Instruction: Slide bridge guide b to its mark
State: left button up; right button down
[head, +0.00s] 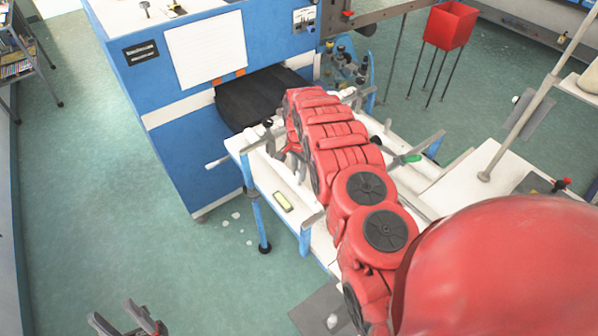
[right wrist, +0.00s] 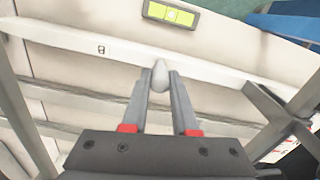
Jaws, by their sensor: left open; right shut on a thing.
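A grey-white knob (right wrist: 160,79) stands between the fingertips of my right gripper (right wrist: 161,90) in the right wrist view. My right gripper is shut on it. The knob is next to a long white bar (right wrist: 225,76), which carries a small dark mark (right wrist: 101,49). I take this to be the bridge guide, but cannot tell whether it is guide b. My left gripper (head: 128,318) is open and empty at the bottom left, away from the table.
A blue machine (head: 190,110) with a dark opening stands behind. Grey beams (right wrist: 285,115) flank the gripper.

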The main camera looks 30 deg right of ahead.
jog(key=d+b, duration=0.1)
jog(key=d, duration=0.1)
jog(key=d+b, duration=0.1)
jog(key=shift+w+b, duration=0.25)
jog(key=shift+b, duration=0.1)
jog(key=c, duration=0.7)
grip_release()
jog(key=shift+r, duration=0.15)
notch_tip(320, 180, up, 17)
jog(key=shift+r+b, duration=0.1)
jog(key=shift+b, duration=0.8)
